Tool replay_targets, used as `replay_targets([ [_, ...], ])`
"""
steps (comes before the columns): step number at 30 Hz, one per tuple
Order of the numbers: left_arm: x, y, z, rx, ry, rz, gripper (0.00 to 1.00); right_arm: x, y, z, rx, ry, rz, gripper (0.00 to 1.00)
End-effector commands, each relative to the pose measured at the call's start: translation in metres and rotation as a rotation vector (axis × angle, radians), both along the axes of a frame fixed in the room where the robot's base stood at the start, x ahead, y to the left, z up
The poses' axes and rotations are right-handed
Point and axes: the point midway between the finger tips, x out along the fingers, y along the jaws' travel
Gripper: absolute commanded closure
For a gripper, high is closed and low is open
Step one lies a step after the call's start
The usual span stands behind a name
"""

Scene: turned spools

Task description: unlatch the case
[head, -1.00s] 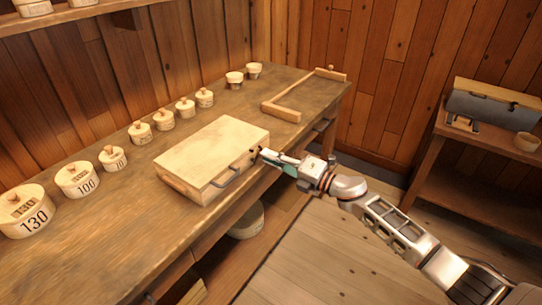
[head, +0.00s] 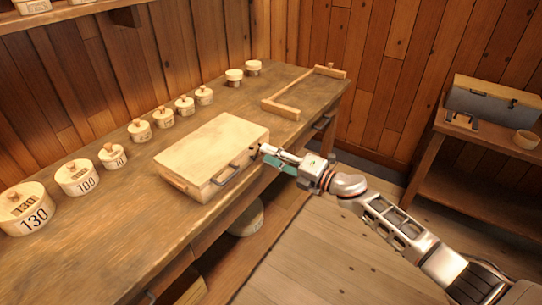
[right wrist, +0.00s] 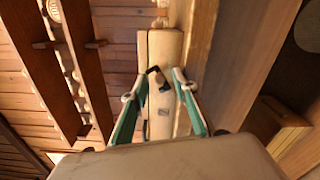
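A pale wooden case (head: 210,150) lies closed on the workbench, with a dark handle (head: 226,176) on its front side. A dark latch (head: 253,153) shows near the right end of that side. In the right wrist view the case (right wrist: 165,50) is seen side-on, with a black latch (right wrist: 154,72) between the fingers. My right gripper (head: 266,156) is in front of the latch end of the case. Its green-sided fingers stand apart in the right wrist view (right wrist: 156,88), and nothing is clearly gripped. My left gripper is not in view.
Several numbered turned wooden spools (head: 76,179) line the back of the workbench (head: 110,245). A wooden frame piece (head: 282,109) lies at its far end.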

Motion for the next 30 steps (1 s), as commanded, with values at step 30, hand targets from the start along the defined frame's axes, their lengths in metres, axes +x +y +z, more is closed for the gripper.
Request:
replay_targets([
  [30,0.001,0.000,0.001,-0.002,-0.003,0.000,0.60,-0.070,-0.096,0.000,0.000,0.000,0.000,0.71],
])
